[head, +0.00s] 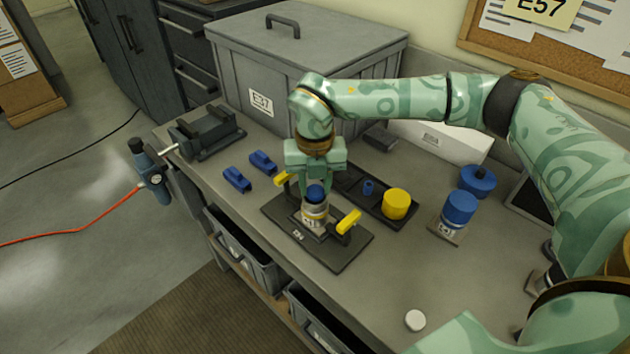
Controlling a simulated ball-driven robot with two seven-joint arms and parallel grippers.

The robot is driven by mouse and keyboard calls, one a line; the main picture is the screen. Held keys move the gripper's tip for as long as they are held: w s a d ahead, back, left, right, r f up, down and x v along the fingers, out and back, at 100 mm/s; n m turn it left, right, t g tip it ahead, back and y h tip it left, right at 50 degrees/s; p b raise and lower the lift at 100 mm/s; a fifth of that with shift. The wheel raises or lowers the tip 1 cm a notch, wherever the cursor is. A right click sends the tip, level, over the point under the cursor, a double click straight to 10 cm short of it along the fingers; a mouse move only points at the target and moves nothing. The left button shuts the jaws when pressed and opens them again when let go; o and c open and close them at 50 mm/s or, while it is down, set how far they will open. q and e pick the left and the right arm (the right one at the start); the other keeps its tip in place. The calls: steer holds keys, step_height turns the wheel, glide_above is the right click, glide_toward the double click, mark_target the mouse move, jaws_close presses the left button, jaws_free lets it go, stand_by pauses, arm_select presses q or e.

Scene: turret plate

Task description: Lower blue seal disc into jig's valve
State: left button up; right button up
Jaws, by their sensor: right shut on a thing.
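The jig (352,252) is a dark flat plate on the bench with yellow clamp handles (349,221). My right gripper (316,188) points down directly over the valve. It is shut on the blue seal disc (316,194), which shows as a rounded blue shape at the valve's top. I cannot tell whether the disc touches the valve or is inside its mouth. The gripper's fingers partly hide the disc's far side. My left gripper is not in view.
Behind the jig lies a dark tray with a small blue part (369,187) and a yellow cylinder (396,204). Blue blocks (237,179) and a vise (208,132) are left. A large grey bin (300,65) stands behind.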

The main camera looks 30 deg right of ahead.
steer(key=shift+f, duration=0.25)
stand_by(0.5)
steer(key=o, duration=1)
steer(key=shift+r, duration=0.1)
step_height(320, 180, up, 16)
steer(key=shift+r+p, duration=0.15)
steer(key=shift+p, duration=0.4)
